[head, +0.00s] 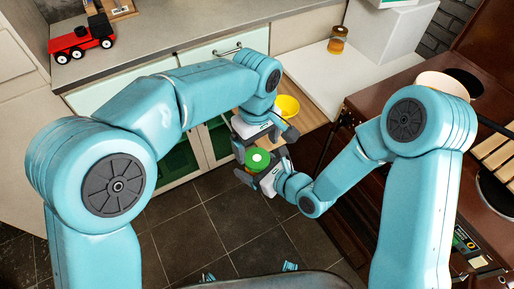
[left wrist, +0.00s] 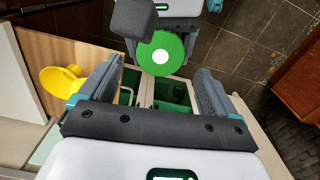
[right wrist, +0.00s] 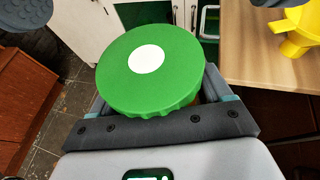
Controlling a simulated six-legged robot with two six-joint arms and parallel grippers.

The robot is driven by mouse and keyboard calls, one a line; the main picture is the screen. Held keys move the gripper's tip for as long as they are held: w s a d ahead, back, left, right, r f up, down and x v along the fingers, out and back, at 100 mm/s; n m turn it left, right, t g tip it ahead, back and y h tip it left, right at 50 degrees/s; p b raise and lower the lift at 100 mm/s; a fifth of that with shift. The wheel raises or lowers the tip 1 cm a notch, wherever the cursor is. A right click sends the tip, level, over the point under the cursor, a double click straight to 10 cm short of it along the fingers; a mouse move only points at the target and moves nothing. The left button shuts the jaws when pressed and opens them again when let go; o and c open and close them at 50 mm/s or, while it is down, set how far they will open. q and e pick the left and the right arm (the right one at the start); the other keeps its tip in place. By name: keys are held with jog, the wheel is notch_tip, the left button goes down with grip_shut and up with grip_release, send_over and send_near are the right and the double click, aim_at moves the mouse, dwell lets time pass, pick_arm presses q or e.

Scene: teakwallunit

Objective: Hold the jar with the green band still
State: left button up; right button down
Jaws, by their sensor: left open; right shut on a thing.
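The jar (head: 257,157) shows mostly its round green lid with a white spot; its side and any band are hidden. My right gripper (head: 257,172) is shut on the jar, and the lid (right wrist: 125,85) fills the space above its jaws in the right wrist view. My left gripper (head: 264,143) is open, just beyond the jar in the head view. In the left wrist view the lid (left wrist: 150,60) lies ahead, between the directions of the left fingers (left wrist: 153,78).
A yellow funnel-like thing (head: 287,106) stands on a wooden surface (head: 310,112) behind the grippers. A small amber jar (head: 337,40) stands on the white counter. A red toy truck (head: 80,40) is on the grey worktop. Pale cabinets (head: 180,160) stand behind; tiled floor lies below.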

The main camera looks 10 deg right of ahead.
aim_at(257, 158)
pick_arm(q)
jog(key=shift+c, duration=0.7)
jog(key=shift+r, duration=0.4)
jog(key=shift+c, duration=0.5)
notch_tip(257, 158, up, 3)
jog(key=shift+f+m, duration=0.1)
jog(key=shift+m, duration=0.6)
jog(key=shift+f, duration=4.05)
jog(key=c, duration=0.9)
